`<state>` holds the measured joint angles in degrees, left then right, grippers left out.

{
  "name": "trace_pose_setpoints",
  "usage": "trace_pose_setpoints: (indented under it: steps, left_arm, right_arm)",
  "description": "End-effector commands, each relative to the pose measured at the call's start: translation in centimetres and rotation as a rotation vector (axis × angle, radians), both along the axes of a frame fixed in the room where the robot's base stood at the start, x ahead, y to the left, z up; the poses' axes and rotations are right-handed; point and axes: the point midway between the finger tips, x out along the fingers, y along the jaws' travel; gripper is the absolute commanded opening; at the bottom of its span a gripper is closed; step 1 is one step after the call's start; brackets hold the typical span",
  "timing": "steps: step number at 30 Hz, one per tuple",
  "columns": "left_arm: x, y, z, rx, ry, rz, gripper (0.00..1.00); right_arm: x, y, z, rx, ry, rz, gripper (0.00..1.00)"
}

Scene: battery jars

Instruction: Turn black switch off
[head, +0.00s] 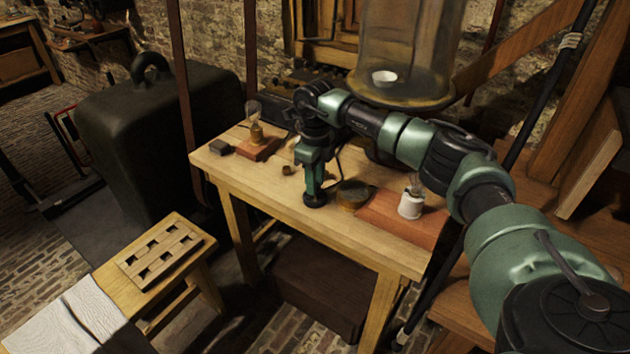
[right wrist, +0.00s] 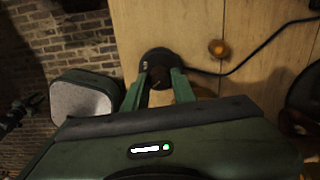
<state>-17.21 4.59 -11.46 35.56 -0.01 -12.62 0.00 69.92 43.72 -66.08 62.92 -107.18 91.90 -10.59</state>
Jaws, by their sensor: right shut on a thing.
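The black switch (head: 316,201) is a small round black piece on the wooden table near its front edge. In the right wrist view the switch (right wrist: 158,58) shows as a dark disc with a raised middle, and a black cable runs off to the right from it. My right gripper (head: 314,190) points down over the switch. In the right wrist view its two green fingers (right wrist: 160,76) are closed on either side of the switch's middle. The fingertips hide part of the knob, so its turned position cannot be told. My left gripper is not in view.
The wooden table (head: 268,181) also holds a bulb lamp on a red base (head: 257,150), a small dark block (head: 221,147), a round brass-coloured piece (head: 353,194) and a white jar (head: 410,205) on a red board. A large glass vessel (head: 412,45) stands behind.

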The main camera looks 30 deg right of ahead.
Motion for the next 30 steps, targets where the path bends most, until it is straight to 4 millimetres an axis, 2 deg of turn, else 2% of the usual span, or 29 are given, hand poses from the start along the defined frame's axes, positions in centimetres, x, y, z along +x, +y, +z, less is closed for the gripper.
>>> trace_pose_setpoints:
  steps: [10,27,28,30]
  left_arm:
    - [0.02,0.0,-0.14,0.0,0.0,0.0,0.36]
    - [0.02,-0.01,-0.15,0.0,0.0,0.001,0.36]
    - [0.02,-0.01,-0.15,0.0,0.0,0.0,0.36]
    - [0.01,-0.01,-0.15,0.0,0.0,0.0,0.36]
  right_arm:
    - [0.03,-0.02,0.04,0.0,-0.001,0.145,0.0]
    - [0.03,-0.04,0.05,0.0,-0.001,0.172,0.0]
    - [0.03,-0.04,0.05,0.0,-0.001,0.172,0.34]
    - [0.03,-0.03,0.05,0.0,-0.001,0.172,0.48]
